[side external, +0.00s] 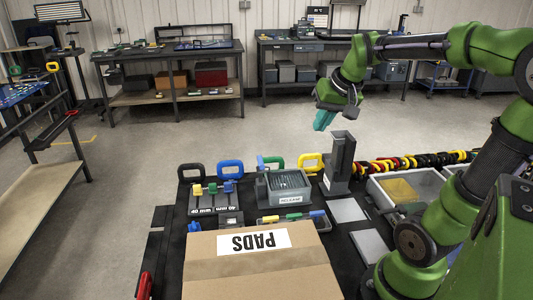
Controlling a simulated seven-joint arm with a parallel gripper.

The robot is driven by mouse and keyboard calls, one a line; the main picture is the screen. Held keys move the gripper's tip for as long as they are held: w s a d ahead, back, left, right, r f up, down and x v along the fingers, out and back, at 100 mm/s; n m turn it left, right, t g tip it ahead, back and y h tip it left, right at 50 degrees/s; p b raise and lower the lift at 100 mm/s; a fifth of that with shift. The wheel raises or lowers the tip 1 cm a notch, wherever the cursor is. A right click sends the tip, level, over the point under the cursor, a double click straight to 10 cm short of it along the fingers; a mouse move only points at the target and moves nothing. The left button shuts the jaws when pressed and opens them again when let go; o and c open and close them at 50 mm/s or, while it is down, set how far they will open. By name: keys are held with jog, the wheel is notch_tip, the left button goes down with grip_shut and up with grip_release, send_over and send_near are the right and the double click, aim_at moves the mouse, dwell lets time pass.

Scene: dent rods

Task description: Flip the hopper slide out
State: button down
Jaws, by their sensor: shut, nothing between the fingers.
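A tall grey upright chute (341,158) stands near the back of the dark work board, open at the top. A grey box labelled RELEASE (289,200) stands left of it, with a ribbed or rod-filled top. I cannot tell for sure which of these is the hopper, and no slide shows clearly as in or out. My gripper (323,121) has teal fingers pointing down. It is shut and empty, in the air above and slightly left of the chute's top, apart from everything.
A cardboard box marked PADS (262,268) fills the front. Coloured handles (230,169) line the board's back edge. A grey tray with a yellow compartment (398,189) and a row of red, yellow and black rings (420,160) lie right. My arm spans the right side.

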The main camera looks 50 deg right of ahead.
jog(key=s+d+r+g+h, duration=0.1)
jog(key=d+r, duration=0.3)
jog(key=d, duration=1)
jog(key=shift+s+r+g, duration=0.2)
jog(key=shift+s+g, duration=0.35)
jog(key=shift+g, duration=0.15)
jog(key=x, duration=0.9)
jog(key=shift+d+f, duration=0.15)
jog(key=shift+f, duration=0.2)
jog(key=shift+s+a+f, duration=0.15)
jog(key=shift+s+a, duration=0.35)
jog(key=shift+s+a+f, duration=0.15)
jog(key=shift+s+a, duration=0.35)
jog(key=shift+a, duration=0.05)
jog(key=shift+s+a+f, duration=0.1)
jog(key=shift+s+a, duration=0.2)
jog(key=shift+a, duration=0.05)
